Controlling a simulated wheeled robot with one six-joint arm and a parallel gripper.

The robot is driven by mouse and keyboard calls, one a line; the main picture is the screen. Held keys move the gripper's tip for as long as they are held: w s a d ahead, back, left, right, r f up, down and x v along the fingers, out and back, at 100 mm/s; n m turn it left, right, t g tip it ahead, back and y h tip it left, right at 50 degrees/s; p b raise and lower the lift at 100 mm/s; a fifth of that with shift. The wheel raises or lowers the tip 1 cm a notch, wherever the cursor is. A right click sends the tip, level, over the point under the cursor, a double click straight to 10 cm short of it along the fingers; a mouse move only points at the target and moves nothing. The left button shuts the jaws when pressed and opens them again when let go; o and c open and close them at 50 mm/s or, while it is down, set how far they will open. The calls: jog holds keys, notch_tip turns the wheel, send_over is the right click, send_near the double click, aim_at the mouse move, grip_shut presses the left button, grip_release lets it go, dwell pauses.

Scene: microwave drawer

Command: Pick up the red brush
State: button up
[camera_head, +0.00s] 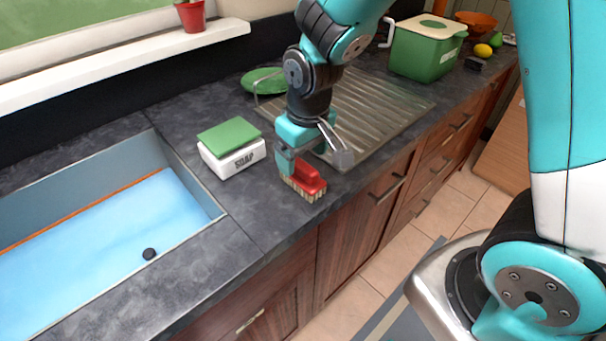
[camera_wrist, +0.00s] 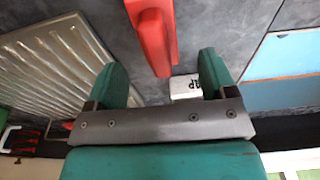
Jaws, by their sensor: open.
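The red brush (camera_head: 306,178) stands on the dark counter near its front edge, with its pale bristles facing down. In the wrist view the red brush (camera_wrist: 153,38) shows its handle, lying lengthwise between the lines of the two fingers and mostly beyond their tips. My gripper (camera_head: 300,160) points down just above and beside the brush and covers part of it in the head view. In the wrist view my gripper (camera_wrist: 160,68) has its green fingers wide apart, with clear gaps on both sides of the handle. Nothing is held.
A white soap box (camera_head: 234,158) with a green sponge (camera_head: 229,135) on top sits left of the brush. The sink (camera_head: 190,178) with blue water is further left. A metal drainboard (camera_head: 375,110) lies behind right, with a green plate (camera_head: 264,81) and a green bin (camera_head: 425,50) beyond.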

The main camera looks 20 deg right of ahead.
aim_at(303, 164)
jog(key=f, duration=0.3)
jog(key=f+p, duration=0.1)
jog(key=f, duration=0.1)
jog(key=shift+w+f, duration=0.3)
jog(key=shift+w, duration=0.05)
jog(key=c, duration=1)
